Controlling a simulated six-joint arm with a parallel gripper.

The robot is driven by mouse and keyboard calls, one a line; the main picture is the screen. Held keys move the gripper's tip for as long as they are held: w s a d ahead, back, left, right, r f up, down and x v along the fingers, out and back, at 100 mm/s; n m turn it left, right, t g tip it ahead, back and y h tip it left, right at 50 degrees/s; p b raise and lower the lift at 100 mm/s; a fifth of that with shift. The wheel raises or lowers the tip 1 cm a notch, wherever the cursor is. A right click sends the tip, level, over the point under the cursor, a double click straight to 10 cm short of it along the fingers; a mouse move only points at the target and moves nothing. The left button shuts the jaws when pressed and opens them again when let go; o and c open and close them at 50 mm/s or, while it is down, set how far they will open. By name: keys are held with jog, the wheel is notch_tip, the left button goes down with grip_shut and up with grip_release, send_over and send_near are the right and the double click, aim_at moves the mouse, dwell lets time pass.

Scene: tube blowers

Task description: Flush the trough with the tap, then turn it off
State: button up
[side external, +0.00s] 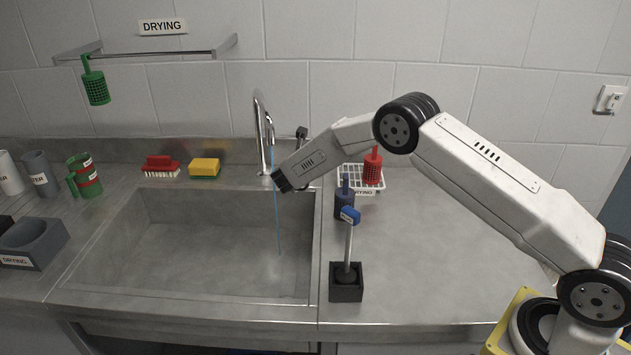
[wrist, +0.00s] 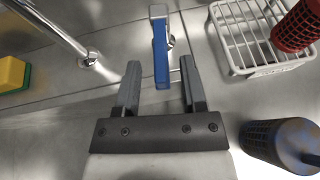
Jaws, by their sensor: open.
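The metal trough (side external: 190,245) is sunk in the counter, and its visible floor looks empty. The tap (side external: 261,125) stands at its back right; its spout also shows in the wrist view (wrist: 55,28). A thin blue stream of water (side external: 278,215) runs from the spout into the trough. In the wrist view, the tap's blue lever (wrist: 161,55) lies between and just beyond the fingertips of my gripper (wrist: 160,68). The gripper is open, with a gap visible on each side of the lever. In the side view my gripper's fingers cannot be made out clearly.
A white basket (side external: 352,178) with a red tube (side external: 372,166) stands right of the tap. A dark blue tube (wrist: 283,143) is close to my gripper's right. A yellow sponge (side external: 205,167) lies left.

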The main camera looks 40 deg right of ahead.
jog(key=shift+x, duration=1.3)
grip_shut()
dwell(0.6)
